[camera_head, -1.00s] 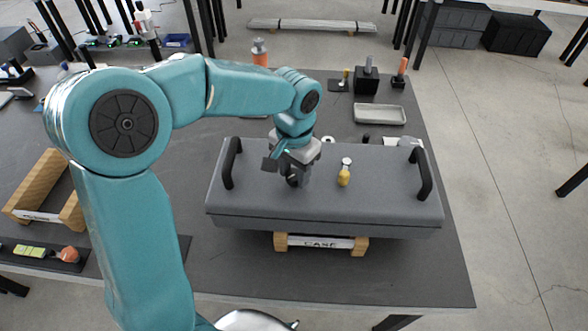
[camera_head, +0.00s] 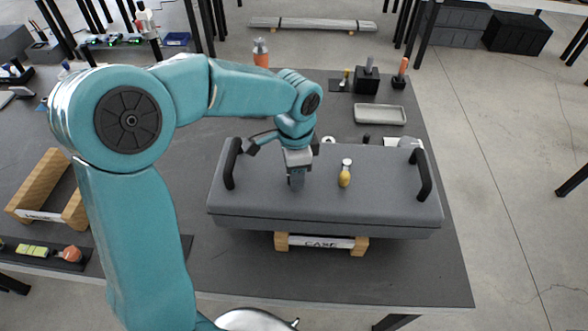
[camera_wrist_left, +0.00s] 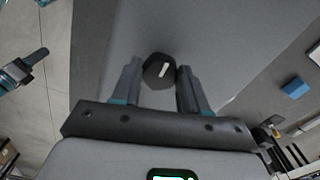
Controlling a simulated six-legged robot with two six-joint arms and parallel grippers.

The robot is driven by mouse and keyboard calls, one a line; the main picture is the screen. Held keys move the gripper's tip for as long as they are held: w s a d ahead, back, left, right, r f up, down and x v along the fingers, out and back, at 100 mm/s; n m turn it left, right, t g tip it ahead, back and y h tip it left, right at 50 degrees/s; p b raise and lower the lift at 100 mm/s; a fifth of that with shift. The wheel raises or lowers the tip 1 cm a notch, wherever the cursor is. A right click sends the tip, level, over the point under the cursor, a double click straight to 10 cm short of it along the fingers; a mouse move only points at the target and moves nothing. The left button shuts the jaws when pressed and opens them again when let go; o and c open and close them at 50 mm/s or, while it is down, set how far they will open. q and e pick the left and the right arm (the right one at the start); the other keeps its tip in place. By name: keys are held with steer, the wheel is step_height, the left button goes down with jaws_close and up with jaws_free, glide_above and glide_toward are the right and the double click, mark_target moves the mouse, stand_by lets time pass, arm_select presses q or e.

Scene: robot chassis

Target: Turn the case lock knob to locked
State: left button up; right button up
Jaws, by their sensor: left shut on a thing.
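The grey case (camera_head: 270,200) lies on the dark table, with a black handle at each end. My left gripper (camera_head: 296,184) points down at the case top, left of its middle. In the left wrist view, the black knob (camera_wrist_left: 157,74) with a white mark sits on the case top between the fingers of my left gripper (camera_wrist_left: 158,78). The gripper is shut on the knob. The white mark is tilted slightly from the picture's vertical. The gripper hides the knob in the head view. My right gripper does not show.
A yellow-handled piece (camera_head: 345,177) stands on the case right of my gripper. Behind the case are a grey tray (camera_head: 380,114), a black block (camera_head: 367,82) and an orange bottle (camera_head: 261,53). A wooden cradle (camera_head: 281,241) marked CASE shows at the front.

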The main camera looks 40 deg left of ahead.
arm_select(q)
steer(key=shift+d+f, duration=0.1)
steer(key=shift+d, duration=0.05)
stand_by(0.3)
steer(key=o, duration=0.8)
steer(key=shift+c, duration=0.2)
steer(key=o, duration=0.3)
steer(key=shift+w+d, duration=0.1)
steer(key=shift+w, duration=0.15)
steer(key=shift+s, duration=0.15)
steer(key=shift+a+r, duration=0.2)
steer(key=shift+r, duration=0.1)
step_height(320, 180, up, 16)
steer(key=shift+d+f, duration=0.15)
